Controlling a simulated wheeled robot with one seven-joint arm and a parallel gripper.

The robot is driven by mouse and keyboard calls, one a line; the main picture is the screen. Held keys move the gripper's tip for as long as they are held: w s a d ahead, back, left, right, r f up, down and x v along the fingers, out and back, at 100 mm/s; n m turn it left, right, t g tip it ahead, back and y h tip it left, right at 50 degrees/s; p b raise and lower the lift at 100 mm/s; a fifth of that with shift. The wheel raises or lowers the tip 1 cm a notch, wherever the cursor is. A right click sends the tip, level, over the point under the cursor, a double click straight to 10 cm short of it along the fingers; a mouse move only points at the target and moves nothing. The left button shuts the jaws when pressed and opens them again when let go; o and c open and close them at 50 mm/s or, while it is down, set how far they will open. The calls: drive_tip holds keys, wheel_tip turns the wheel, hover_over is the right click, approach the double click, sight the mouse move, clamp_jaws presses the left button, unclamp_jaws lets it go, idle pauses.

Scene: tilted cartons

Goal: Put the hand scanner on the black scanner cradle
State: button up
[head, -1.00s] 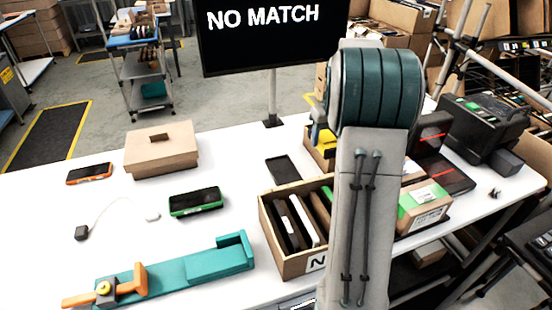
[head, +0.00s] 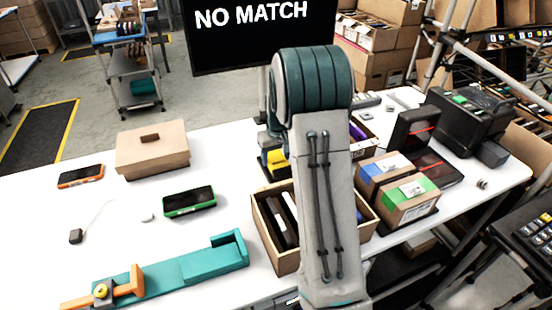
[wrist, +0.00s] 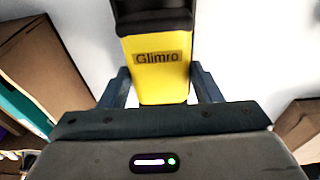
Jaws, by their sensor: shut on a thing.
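The hand scanner (head: 277,160) is yellow with a dark end. It shows close up in the wrist view (wrist: 160,75), with a "Glimro" label. My gripper (wrist: 162,95) is shut on its yellow body, with one finger on each side. In the head view my arm hides most of the gripper, and the scanner is low over the back of the white table, behind the open carton. A flat black piece, likely the scanner cradle, lay at that spot in the earlier head view. It is now mostly hidden, and I cannot tell whether the scanner touches it.
An open carton (head: 262,222) with dark and white items stands in front of the scanner. A closed brown box (head: 153,160), a green-edged device (head: 190,201), an orange device (head: 81,176) and a teal fixture (head: 190,270) are to the left. Black equipment (head: 470,120) stands at right.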

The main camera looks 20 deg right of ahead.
sight(278, 161)
drive_tip(key=shift+f, duration=0.8)
drive_tip(key=shift+f, duration=0.2)
drive_tip(key=o, duration=0.9)
drive_tip(key=shift+r, duration=0.15)
wheel_tip(278, 161, up, 12)
drive_tip(key=s, duration=0.2)
drive_tip(key=s+a+r, duration=0.2)
drive_tip(key=s+a, duration=0.2)
drive_tip(key=s, duration=0.2)
drive_tip(key=s+a+r, duration=0.3)
drive_tip(key=s, duration=0.3)
drive_tip(key=shift+t, duration=0.6)
drive_tip(key=s+a+f, duration=0.1)
drive_tip(key=s, duration=0.4)
drive_tip(key=s+a, duration=0.2)
drive_tip(key=s, duration=0.3)
drive_tip(key=s+a+f, duration=0.1)
drive_tip(key=s+a, duration=0.1)
drive_tip(key=s, duration=0.4)
drive_tip(key=shift+s+a+f+b, duration=0.1)
drive_tip(key=shift+f+b, duration=0.2)
drive_tip(key=shift+f, duration=0.05)
